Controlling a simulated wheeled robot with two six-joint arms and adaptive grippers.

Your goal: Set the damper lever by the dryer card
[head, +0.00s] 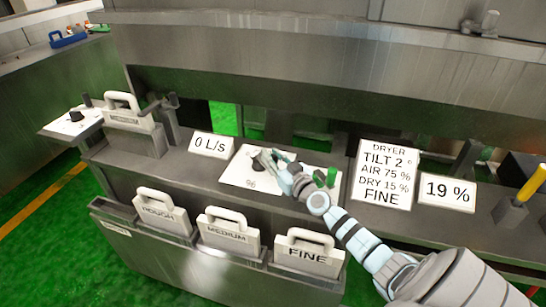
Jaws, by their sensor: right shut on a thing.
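The dryer card (387,176) stands on the ledge and reads TILT 2°, AIR 75 %, DRY 15 %, FINE. To its left lies a white dial plate (236,173) with a % mark at its front edge. My right gripper (268,161) is over this plate, shut on a dark lever (257,164), which I take for the damper lever. The fingers hide much of it, and its exact setting cannot be read. A sign (212,145) reading 0 L/s stands left of the plate. My left gripper is not in view.
A sign (447,193) reads 19 %. A yellow-handled lever (531,184) is at the far right. A green piece (331,176) is beside my right wrist. Plates marked ROUGH (160,214), MEDIUM (228,236) and FINE (306,256) hang in the front rack. Another dial plate (70,121) is at left.

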